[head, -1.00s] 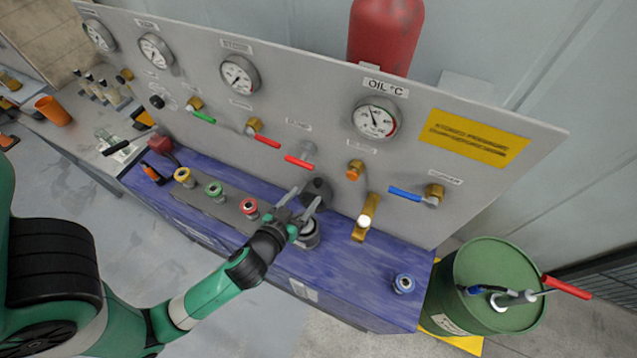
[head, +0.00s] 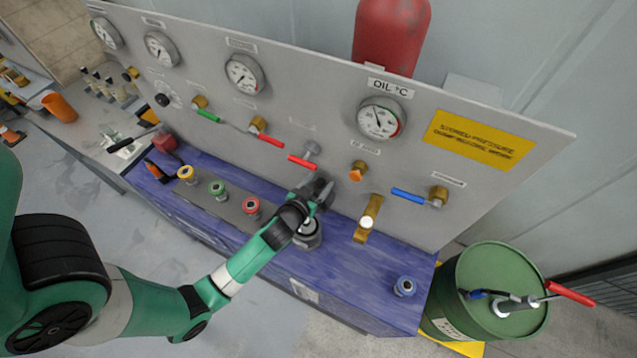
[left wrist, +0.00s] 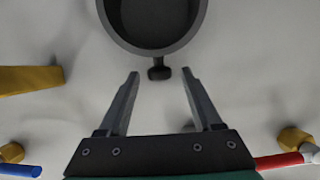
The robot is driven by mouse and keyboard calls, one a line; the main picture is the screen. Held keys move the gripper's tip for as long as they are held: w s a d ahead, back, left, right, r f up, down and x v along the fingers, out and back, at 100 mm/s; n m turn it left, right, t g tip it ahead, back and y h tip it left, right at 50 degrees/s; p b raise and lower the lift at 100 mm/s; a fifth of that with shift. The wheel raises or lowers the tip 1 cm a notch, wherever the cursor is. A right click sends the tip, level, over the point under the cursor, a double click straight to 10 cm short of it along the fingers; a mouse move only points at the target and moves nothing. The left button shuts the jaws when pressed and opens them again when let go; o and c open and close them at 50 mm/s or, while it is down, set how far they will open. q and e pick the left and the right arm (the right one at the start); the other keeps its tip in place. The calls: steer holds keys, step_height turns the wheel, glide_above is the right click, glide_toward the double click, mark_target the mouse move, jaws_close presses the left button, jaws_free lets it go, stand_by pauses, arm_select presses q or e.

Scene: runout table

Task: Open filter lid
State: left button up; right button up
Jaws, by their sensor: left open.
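A dark round fitting with a grey rim (left wrist: 192,40), apparently the filter, shows at the top of the left wrist view. A small dark tab (left wrist: 159,73) sticks out from its edge toward my gripper. I cannot tell from here whether its lid is shut. My left gripper (left wrist: 162,76) is open, with one fingertip on each side of the tab and apart from it. In the head view my left gripper (head: 322,190) is close to the panel and hides most of the fitting. My right gripper is in neither view.
The grey panel (head: 480,185) carries gauges and coloured valve handles. A brass spout (head: 368,218) is right of my gripper, and a red handle (head: 302,162) is above it. A metal cup (head: 308,238) stands below on the blue bench (head: 345,280). A green drum (head: 492,265) stands at right.

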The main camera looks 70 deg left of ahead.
arm_select(q)
jaws_close()
stand_by(0.3)
stand_by(1.1)
